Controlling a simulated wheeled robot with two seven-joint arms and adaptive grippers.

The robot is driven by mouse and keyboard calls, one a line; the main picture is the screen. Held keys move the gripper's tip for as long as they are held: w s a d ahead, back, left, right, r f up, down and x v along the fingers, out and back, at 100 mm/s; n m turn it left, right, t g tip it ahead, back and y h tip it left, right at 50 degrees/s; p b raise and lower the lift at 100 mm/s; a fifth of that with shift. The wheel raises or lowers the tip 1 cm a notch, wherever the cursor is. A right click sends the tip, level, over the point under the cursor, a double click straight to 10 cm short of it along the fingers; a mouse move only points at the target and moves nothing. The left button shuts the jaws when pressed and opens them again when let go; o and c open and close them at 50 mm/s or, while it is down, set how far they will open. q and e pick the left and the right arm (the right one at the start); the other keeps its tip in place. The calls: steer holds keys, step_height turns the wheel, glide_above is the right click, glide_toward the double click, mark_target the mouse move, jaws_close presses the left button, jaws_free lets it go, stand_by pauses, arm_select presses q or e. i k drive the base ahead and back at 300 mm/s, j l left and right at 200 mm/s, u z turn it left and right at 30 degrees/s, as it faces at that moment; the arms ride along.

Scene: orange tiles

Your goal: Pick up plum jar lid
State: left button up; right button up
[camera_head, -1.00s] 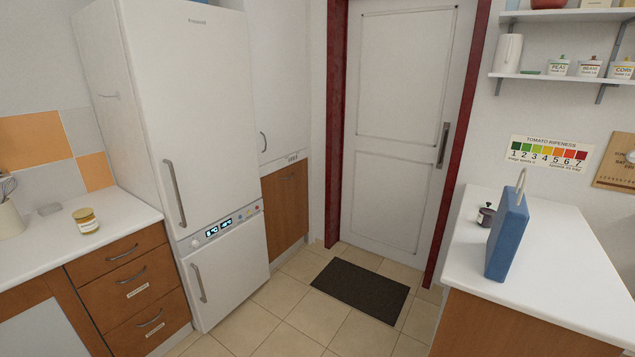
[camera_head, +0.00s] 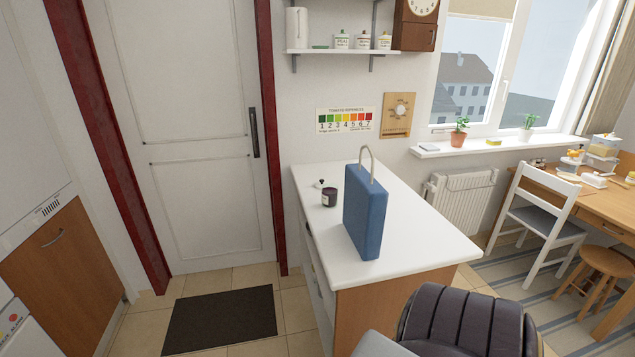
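A small dark purple jar (camera_head: 329,198) stands upright on the white counter (camera_head: 420,243), left of a blue upright board-like object. A small dark piece with a pale knob, which looks like the lid (camera_head: 319,184), shows just behind and left of the jar. It is too small to tell whether it touches the jar. Neither of my grippers is in view.
The blue object (camera_head: 365,212) with a pale hooped handle stands beside the jar. A dark padded, ribbed shape (camera_head: 470,322) rises before the counter's front. A dark mat (camera_head: 220,318) lies by the white door (camera_head: 190,130). A white chair (camera_head: 540,215) stands right.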

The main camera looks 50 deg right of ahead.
mark_target(319, 185)
steer(key=i+j+z, duration=0.1)
steer(key=i+z, duration=0.3)
steer(key=i+j+z, duration=0.2)
steer(key=i+z, duration=0.4)
steer(key=z, duration=0.25)
steer(key=i+j+z, duration=0.2)
steer(key=z, duration=0.2)
steer(key=i+j+z, duration=0.2)
steer(key=z, duration=0.25)
steer(key=i+j+z, duration=0.15)
steer(key=z, duration=0.3)
steer(key=j+z, duration=0.4)
steer(key=i+j+z, duration=0.1)
steer(key=j+z, duration=0.35)
steer(key=i+j+z, duration=0.1)
steer(key=j+z, duration=0.65)
steer(key=z, duration=0.15)
steer(key=j+z, duration=0.25)
steer(key=j, duration=0.35)
steer(key=j+z, duration=0.25)
steer(key=j, duration=0.4)
steer(key=k, duration=0.05)
